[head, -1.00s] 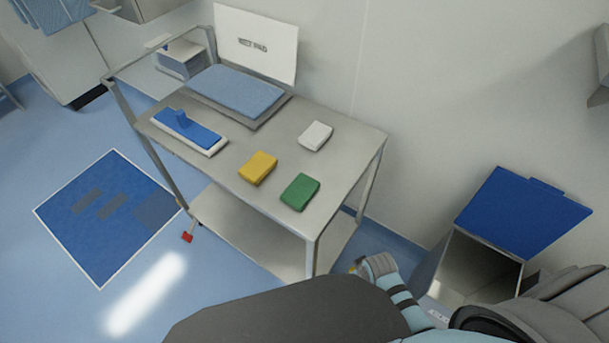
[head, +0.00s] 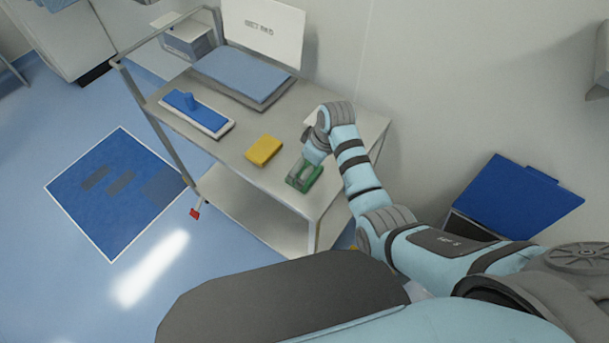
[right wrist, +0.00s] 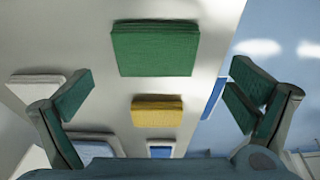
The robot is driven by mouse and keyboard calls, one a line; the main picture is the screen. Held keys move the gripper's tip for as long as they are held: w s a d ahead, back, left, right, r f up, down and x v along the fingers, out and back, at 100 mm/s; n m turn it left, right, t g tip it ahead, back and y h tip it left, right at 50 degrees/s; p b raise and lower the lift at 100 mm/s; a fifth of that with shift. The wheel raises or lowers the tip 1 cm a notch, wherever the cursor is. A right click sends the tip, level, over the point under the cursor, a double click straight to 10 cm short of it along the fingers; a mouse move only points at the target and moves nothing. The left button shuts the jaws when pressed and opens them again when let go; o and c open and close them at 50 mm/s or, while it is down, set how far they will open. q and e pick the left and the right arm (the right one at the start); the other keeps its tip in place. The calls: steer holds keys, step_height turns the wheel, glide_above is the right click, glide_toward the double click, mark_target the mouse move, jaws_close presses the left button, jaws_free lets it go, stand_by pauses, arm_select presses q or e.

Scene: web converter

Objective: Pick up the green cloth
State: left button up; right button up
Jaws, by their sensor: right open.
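The green cloth (head: 312,182) is a folded pad lying on the steel cart top near its front right corner. It also shows whole in the right wrist view (right wrist: 155,48), at the top centre. My right gripper (head: 304,174) is over the green cloth in the head view and partly covers it. In the right wrist view the fingers of my right gripper (right wrist: 160,98) are spread wide, with nothing held between them. The green cloth lies beyond the fingertips there, apart from them. My left gripper is not in view.
The yellow cloth (head: 264,150) lies left of the green one. My right arm mostly hides the white cloth (head: 313,117). A blue-lidded bin (head: 520,195) stands at the right.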

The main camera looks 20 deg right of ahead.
steer(key=x, duration=0.1)
steer(key=b+x, duration=0.1)
steer(key=x, duration=0.3)
steer(key=shift+w+d+f+b, duration=0.1)
steer(key=shift+w+f+b, duration=0.1)
steer(key=shift+w+b, duration=0.2)
steer(key=shift+r, duration=0.1)
steer(key=shift+s, duration=0.1)
steer(key=c, duration=0.9)
steer(key=shift+r, duration=0.15)
steer(key=shift+c, duration=0.2)
steer(key=shift+r+p, duration=0.3)
step_height(320, 180, up, 7)
steer(key=shift+r+p, duration=0.1)
steer(key=shift+p, duration=0.95)
step_height(320, 180, up, 12)
steer(key=p, duration=0.1)
